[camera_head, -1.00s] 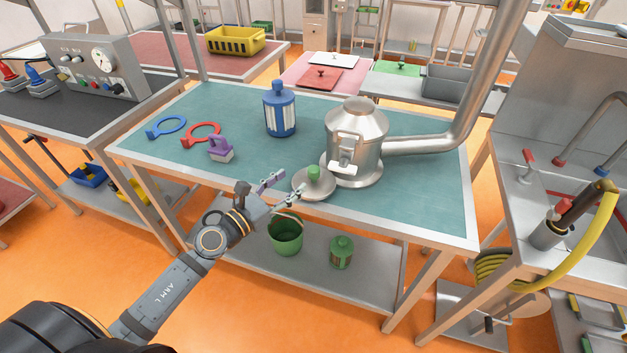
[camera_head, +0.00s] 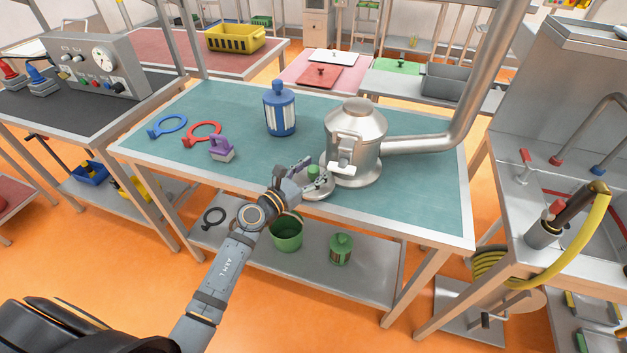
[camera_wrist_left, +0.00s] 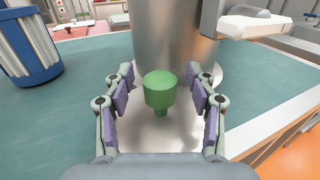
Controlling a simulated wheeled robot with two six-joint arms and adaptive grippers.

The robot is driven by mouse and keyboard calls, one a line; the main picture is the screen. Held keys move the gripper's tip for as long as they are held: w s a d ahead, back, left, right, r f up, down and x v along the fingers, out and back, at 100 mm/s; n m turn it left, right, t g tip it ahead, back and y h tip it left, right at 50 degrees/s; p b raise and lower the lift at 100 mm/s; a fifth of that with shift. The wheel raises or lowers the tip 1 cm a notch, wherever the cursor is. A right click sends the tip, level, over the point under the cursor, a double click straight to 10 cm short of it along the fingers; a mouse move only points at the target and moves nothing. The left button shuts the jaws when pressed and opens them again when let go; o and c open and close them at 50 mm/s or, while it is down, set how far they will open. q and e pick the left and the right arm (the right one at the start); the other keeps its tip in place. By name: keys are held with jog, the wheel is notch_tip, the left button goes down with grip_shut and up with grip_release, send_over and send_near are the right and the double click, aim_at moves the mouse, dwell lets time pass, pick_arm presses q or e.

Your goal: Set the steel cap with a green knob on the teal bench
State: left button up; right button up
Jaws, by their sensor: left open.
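The steel cap (camera_head: 322,193) is a shallow round disc with a green knob (camera_head: 313,171) standing up in its middle. It is at the front part of the teal bench (camera_head: 400,205), close against the foot of the steel vessel (camera_head: 354,140). My left gripper (camera_head: 312,174) is open, with one finger on each side of the knob. In the left wrist view the knob (camera_wrist_left: 160,90) stands between the purple-padded fingers, with a visible gap on both sides. The cap's disc (camera_wrist_left: 158,135) shows below it, partly hidden by the gripper. My right gripper is not in view.
A steel pipe runs right from the vessel. A green bucket (camera_head: 287,235) is on the lower shelf. The bench's right front is clear.

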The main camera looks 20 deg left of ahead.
aim_at(313, 168)
pick_arm(q)
grip_shut()
jog(key=shift+r, duration=0.1)
jog(key=shift+r, duration=0.1)
dwell(0.3)
jog(key=shift+s+r, duration=0.2)
jog(key=shift+r, duration=0.1)
notch_tip(313, 168, up, 6)
jog(key=p, duration=0.3)
jog(key=s, duration=1.9)
jog(key=shift+s+a+b, duration=0.3)
jog(key=shift+a+b, duration=0.05)
